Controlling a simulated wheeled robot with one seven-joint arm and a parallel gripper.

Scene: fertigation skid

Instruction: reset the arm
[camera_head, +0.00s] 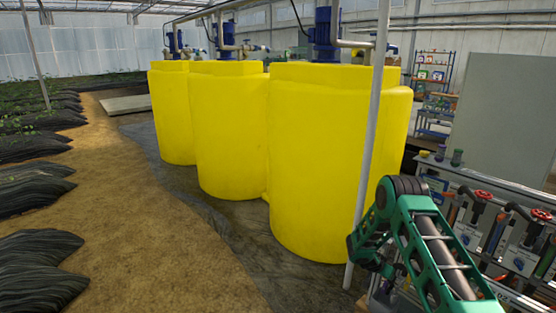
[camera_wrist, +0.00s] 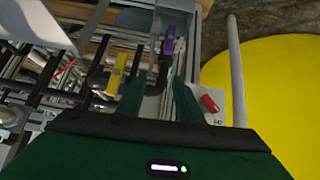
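My arm (camera_head: 435,245) is green and bent, in the lower right of the head view. Below and beyond the fingers are pipes, a purple fitting (camera_wrist: 170,42), a yellow fitting (camera_wrist: 118,74) and a red handle (camera_wrist: 209,103). The fingertips' exact distance from these parts cannot be told.
A pipe rack with red valve wheels (camera_head: 482,195) stands close at my arm's right. More yellow tanks (camera_head: 228,125) stand farther back. A grey panel (camera_head: 508,110) and shelves (camera_head: 432,75) are behind. Open sandy ground (camera_head: 130,210) lies left, beside black-covered beds (camera_head: 35,265).

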